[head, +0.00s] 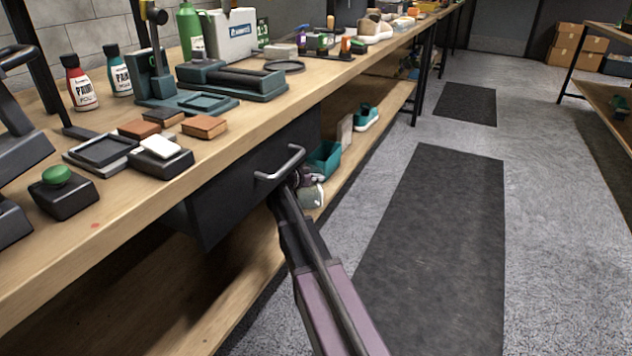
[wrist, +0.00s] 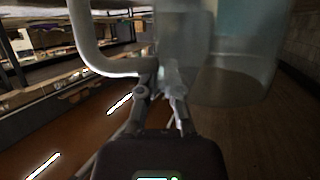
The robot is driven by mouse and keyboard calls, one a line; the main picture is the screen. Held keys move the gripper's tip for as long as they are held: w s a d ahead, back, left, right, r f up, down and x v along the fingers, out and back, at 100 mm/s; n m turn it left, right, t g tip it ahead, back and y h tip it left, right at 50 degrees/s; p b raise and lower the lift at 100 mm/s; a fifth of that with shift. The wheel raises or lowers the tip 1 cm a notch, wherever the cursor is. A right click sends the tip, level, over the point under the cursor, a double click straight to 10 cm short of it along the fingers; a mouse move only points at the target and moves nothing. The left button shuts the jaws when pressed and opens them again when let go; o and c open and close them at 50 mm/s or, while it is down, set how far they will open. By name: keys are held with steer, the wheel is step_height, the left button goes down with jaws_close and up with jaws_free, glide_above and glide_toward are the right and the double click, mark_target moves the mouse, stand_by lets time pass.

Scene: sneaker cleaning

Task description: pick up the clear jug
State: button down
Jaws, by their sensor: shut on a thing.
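The clear jug (head: 312,196) is a pale, see-through vessel just beyond the end of my arm in the head view, below the drawer front and beside the lower shelf. In the wrist view, the jug (wrist: 232,55) fills the upper right, with a thick curved grey handle to its left. My gripper (wrist: 167,80) is shut on the jug at its handle side. The exact contact is dim and hard to make out. In the head view my gripper (head: 294,182) is dark and partly hidden by my arm.
A dark drawer (head: 240,195) with a silver handle (head: 282,165) hangs under the workbench, close to my arm. A teal bin (head: 324,159) and a teal-white shoe (head: 367,117) sit on the lower shelf. The aisle floor with its black mat (head: 440,230) is clear.

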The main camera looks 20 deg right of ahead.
steer(key=shift+r+p, duration=1.35)
steer(key=shift+r, duration=0.05)
steer(key=s+a+r+p, duration=0.1)
steer(key=s+r+p, duration=0.1)
steer(key=s, duration=1.4)
